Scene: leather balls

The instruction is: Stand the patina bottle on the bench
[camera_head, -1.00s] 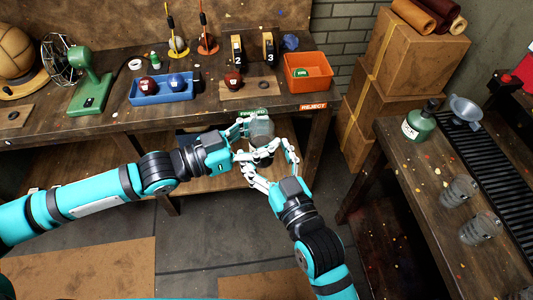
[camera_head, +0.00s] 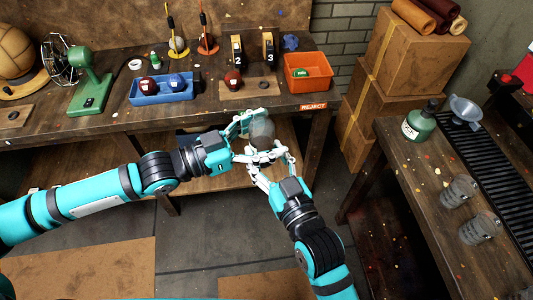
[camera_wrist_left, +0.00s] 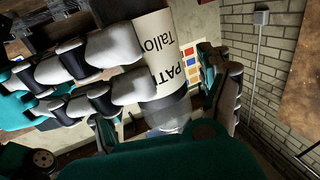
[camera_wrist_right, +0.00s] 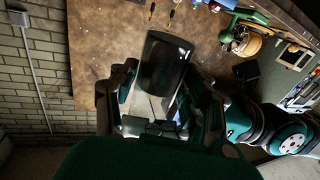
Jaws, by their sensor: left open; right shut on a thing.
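The patina bottle (camera_head: 263,129) is held in the air in front of the far bench (camera_head: 215,118). In the head view it shows as a grey rounded shape, partly covered by fingers. In the left wrist view its cream label (camera_wrist_left: 160,60) reads "PAT" and "Tallow", with a grey glassy end below. In the right wrist view it is a dark cylinder (camera_wrist_right: 163,65). My right gripper (camera_head: 268,153) is shut on the bottle from the near side. My left gripper (camera_head: 267,134) is open, its fingers spread on both sides of the bottle; whether they touch it I cannot tell.
The far bench carries a blue tray (camera_head: 163,97), an orange bin (camera_head: 309,72), a green fan (camera_head: 90,85) and a red ball on a board. The right-hand bench (camera_head: 405,165) carries a green bottle (camera_head: 420,122), a funnel and two grey jars. Stacked boxes (camera_head: 390,90) stand between the benches.

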